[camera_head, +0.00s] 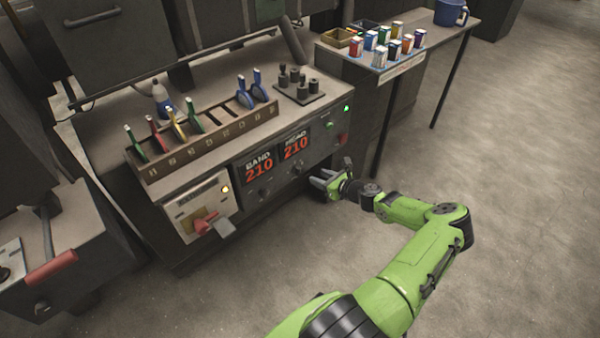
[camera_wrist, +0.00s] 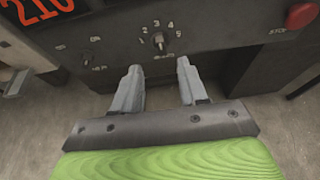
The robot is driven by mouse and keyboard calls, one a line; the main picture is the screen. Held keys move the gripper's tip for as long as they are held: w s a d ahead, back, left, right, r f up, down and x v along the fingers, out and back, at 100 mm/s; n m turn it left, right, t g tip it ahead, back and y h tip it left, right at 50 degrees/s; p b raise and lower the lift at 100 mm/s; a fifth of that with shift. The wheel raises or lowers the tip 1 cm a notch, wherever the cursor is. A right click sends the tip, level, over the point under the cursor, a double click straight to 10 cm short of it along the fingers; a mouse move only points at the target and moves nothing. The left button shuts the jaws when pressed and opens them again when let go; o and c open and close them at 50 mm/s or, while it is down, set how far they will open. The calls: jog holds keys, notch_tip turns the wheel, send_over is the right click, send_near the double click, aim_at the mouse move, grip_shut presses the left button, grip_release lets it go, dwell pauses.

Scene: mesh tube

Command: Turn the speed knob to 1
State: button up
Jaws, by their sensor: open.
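The speed knob (camera_wrist: 158,40) is a small knob on the dark front panel in the wrist view, ringed by the numbers 1 to 5. Its pointer seems to face up near 3, but it is too small to be sure. My gripper (camera_wrist: 158,75) is open, its two grey fingers apart and pointing at the panel just below the knob, with nothing between them. In the head view my gripper (camera_head: 322,184) is at the lower right of the machine front, and the knob is hard to make out there.
A red stop button (camera_wrist: 301,15) is right of the knob. Displays (camera_head: 259,171) read 210. A red-handled switch (camera_head: 204,222) is at the panel's left. A tool rack (camera_head: 209,140) stands on top. A side table (camera_head: 398,66) holds small boxes. The floor at right is clear.

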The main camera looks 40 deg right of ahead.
aim_at(300, 169)
jog(key=b+x, duration=0.3)
jog(key=x, duration=0.7)
jog(key=shift+f, duration=0.15)
grip_shut()
